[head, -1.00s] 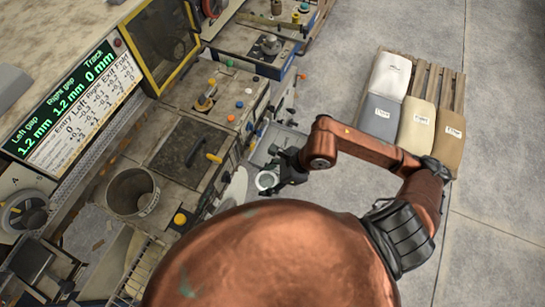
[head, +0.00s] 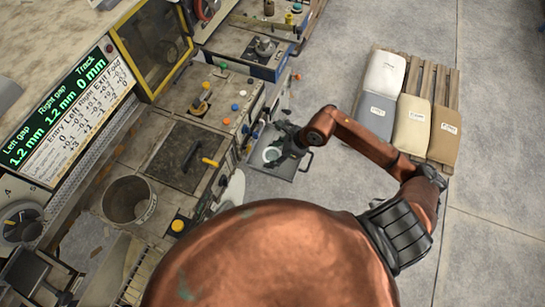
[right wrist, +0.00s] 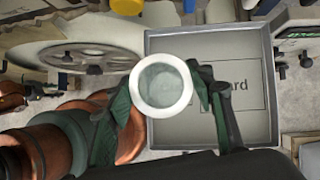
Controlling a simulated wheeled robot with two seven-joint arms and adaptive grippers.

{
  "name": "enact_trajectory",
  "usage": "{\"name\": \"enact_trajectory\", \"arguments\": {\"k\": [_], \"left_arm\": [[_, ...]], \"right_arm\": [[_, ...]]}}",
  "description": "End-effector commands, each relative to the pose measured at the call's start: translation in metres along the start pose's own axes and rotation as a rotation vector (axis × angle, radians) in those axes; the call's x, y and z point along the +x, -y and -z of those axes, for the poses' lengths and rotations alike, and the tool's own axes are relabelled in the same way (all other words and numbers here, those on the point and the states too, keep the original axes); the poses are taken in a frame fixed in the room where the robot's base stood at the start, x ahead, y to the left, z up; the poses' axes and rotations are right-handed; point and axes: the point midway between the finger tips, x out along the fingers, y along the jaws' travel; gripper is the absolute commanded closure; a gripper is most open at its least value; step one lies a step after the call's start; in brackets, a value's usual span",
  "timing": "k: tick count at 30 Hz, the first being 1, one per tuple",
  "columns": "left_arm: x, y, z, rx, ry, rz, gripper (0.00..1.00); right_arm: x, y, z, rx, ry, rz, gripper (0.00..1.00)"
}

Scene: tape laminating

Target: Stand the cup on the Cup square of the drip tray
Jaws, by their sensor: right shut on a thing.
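The white cup (right wrist: 161,86) is held between the fingers of my right gripper (right wrist: 168,98) in the right wrist view, seen from above with its open mouth facing the camera. The grey drip tray (right wrist: 255,128) lies behind it; the cup overlaps its left part. A square outlined on the tray has a label ending in "ard". The Cup label is not visible. In the head view the cup (head: 271,154) and my right gripper (head: 283,141) are over the tray (head: 287,172). I cannot tell whether the cup touches it. My left gripper is out of view.
The machine bench (head: 185,155) with knobs and a handle stands left of the tray. A round bin (head: 130,200) is set in it. A pallet with several sacks (head: 411,123) stands on the floor at right. A large pale wheel (right wrist: 80,55) is left of the tray.

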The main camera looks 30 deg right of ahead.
Motion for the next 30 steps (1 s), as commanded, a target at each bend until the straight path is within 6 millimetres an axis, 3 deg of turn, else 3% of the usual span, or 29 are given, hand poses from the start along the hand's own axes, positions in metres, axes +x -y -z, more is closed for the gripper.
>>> {"name": "enact_trajectory", "arguments": {"k": [8, 14, 20, 21, 28, 30], "left_arm": [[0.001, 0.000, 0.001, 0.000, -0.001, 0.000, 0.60], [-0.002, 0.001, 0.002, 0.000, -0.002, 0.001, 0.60], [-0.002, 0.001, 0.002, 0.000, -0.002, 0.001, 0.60], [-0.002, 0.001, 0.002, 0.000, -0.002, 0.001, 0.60], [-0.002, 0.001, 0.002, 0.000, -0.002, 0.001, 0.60], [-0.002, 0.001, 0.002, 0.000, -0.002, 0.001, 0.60]], "right_arm": [[0.014, 0.013, 0.008, 0.002, 0.001, -0.001, 0.76], [0.036, 0.010, 0.022, 0.001, 0.001, -0.002, 0.76], [0.038, 0.011, 0.023, -0.001, 0.000, -0.001, 0.76], [0.038, 0.011, 0.024, -0.001, -0.001, -0.001, 0.49], [0.038, 0.011, 0.023, -0.001, 0.000, -0.001, 0.33], [0.038, 0.011, 0.023, -0.001, 0.000, -0.001, 0.33]]}}
